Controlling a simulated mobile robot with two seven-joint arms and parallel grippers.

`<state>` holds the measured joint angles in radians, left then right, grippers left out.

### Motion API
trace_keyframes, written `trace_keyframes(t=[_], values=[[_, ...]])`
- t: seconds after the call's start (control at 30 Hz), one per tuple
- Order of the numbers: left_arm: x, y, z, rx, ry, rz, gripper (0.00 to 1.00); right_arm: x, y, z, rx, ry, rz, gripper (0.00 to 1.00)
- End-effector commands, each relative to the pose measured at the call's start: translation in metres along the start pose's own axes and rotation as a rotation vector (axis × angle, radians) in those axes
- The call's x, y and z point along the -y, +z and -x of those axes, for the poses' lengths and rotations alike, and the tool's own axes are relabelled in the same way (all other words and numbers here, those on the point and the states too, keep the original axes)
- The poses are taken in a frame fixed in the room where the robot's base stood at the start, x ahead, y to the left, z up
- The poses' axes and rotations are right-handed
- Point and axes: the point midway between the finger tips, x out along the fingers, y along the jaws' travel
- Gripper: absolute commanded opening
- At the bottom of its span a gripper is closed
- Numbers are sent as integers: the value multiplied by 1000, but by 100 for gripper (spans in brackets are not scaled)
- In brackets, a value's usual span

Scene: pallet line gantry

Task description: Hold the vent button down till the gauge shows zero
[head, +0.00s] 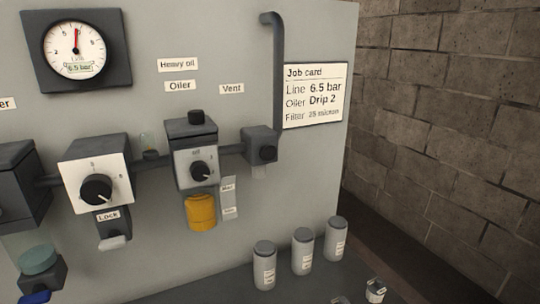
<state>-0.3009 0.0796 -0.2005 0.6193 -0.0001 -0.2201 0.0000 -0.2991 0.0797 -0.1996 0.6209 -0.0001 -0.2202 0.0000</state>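The vent block (256,138) is the dark grey box at the right end of the pipe line, below and right of the "Vent" label (231,88). A dark round button (268,153) sits on its front; I cannot tell whether it is pressed. The pressure gauge (77,50) is at the upper left on a dark plate. Its red needle points nearly straight up, and its small display appears to read 6.5 bar. Neither of my grippers can be made out in the head view, and nothing touches the vent button.
A regulator (96,185) with a "Lock" tab and an oiler (195,160) with a yellow bowl stand left of the vent. A vertical pipe (277,75) rises beside the job card (315,95). Several grey canisters (302,252) stand below. A small metallic object (375,291) is at the bottom edge.

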Motion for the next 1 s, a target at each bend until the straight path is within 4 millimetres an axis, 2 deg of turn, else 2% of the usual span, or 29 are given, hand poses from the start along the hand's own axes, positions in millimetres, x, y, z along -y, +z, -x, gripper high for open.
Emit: trace_keyframes(t=[0.03, 0.13, 0.17, 1.0], values=[[0, 0, 0, 0, 0, 0, 12, 0, 0, 0, 0, 0, 0, 50], [0, 0, 0, 0, 0, 0, 1, 0, 0, 0, 1, 0, 0, 50], [0, 0, 0, -1, 0, 0, 0, 0, 0, 0, 1, 0, 0, 50], [1, -1, 0, -2, -1, 1, 0, 0, 1, 0, 2, 0, 0, 50]])
